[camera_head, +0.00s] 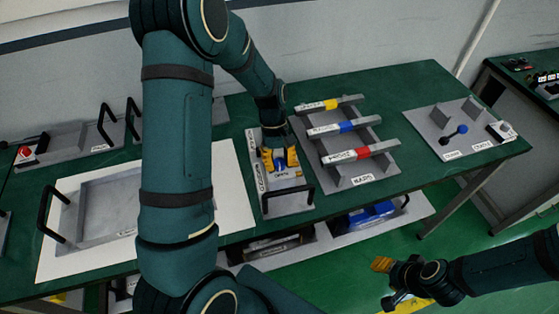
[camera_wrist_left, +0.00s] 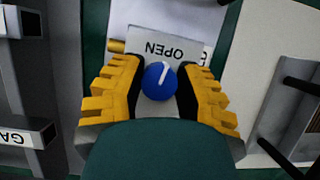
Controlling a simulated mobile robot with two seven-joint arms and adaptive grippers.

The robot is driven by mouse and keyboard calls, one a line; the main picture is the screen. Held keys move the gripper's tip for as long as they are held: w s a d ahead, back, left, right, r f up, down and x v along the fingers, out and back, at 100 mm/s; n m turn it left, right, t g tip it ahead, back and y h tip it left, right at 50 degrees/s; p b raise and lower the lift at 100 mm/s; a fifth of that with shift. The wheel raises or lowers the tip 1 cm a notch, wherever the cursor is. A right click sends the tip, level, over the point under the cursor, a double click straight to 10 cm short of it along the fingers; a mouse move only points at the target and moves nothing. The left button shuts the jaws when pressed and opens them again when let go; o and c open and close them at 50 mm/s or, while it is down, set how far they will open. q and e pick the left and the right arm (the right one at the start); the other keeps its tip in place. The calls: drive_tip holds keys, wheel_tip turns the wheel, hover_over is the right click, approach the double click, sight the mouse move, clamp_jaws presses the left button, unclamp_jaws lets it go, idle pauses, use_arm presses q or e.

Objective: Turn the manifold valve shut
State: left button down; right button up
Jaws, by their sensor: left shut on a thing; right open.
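The manifold valve's round blue knob (camera_wrist_left: 160,81) sits between the yellow fingers of my left gripper (camera_wrist_left: 161,72) in the left wrist view. The fingers are shut on it from both sides. The white line on the knob points up and slightly right, toward the plate marked OPEN (camera_wrist_left: 168,48). In the head view my left gripper (camera_head: 280,160) reaches down onto the grey valve panel (camera_head: 287,204), and the fingers mostly hide the knob. My right gripper (camera_head: 388,281) is open and empty, low over the floor in front of the table.
A rack of bars with yellow, blue and red bands (camera_head: 350,152) stands right of the valve panel. A grey tray on a white board (camera_head: 110,205) lies left of it. A panel with a dark lever (camera_head: 455,134) is at the table's right end.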

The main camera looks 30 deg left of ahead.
use_arm(q)
drive_tip(key=m+g+y, duration=0.1)
drive_tip(key=m, duration=0.3)
drive_tip(key=shift+p, duration=0.4)
drive_tip(key=m, duration=0.2)
drive_tip(key=m+y, duration=0.1)
drive_tip(key=m, duration=0.1)
drive_tip(key=shift+s+g+y, duration=0.1)
drive_tip(key=shift+g+y, duration=0.2)
drive_tip(key=shift+g, duration=0.1)
drive_tip(key=m+y, duration=0.1)
drive_tip(key=m, duration=0.3)
drive_tip(key=shift+f+y, duration=0.1)
drive_tip(key=shift+y, duration=0.3)
drive_tip(key=shift+a+m+t+y, duration=0.1)
drive_tip(key=shift+m+t+y, duration=0.4)
drive_tip(key=shift+m, duration=1.6)
drive_tip(key=shift+y, duration=0.3)
drive_tip(key=c, duration=0.6)
unclamp_jaws()
